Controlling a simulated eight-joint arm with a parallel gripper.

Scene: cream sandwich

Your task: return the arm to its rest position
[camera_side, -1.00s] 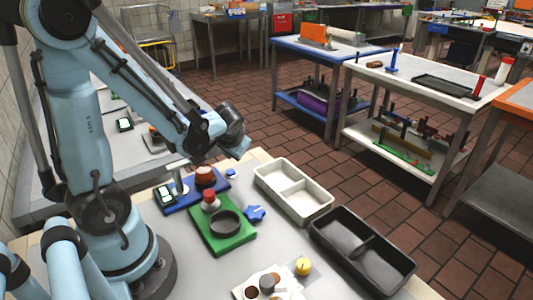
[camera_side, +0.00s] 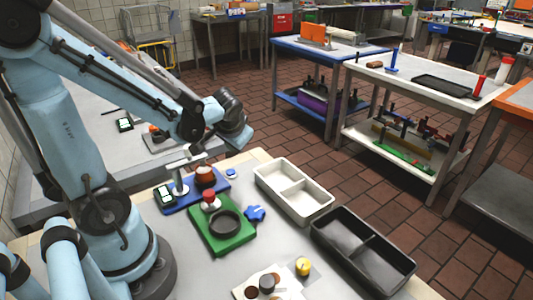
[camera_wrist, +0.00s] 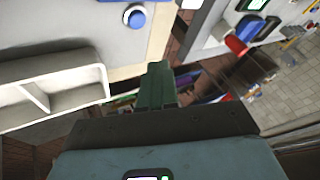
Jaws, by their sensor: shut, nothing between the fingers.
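My gripper (camera_wrist: 157,72) shows in the wrist view as dark green fingers pressed together, shut with nothing between them. In the side view my arm is bent over the table, and its wrist end hangs in the air above the back of the light worktable, behind the white tray (camera_side: 312,212). The fingers cannot be made out there. In the wrist view the white tray (camera_wrist: 60,82) lies to the left of the fingers, and a blue round button (camera_wrist: 135,16) shows above them. No object is held.
On the worktable are a blue board (camera_side: 194,203), a green board (camera_side: 243,237) with a dark ring, a blue star-shaped piece (camera_side: 255,213), a black divided tray (camera_side: 365,278) and a yellow round item (camera_side: 303,266). Other tables (camera_side: 420,85) stand farther back across the tiled floor.

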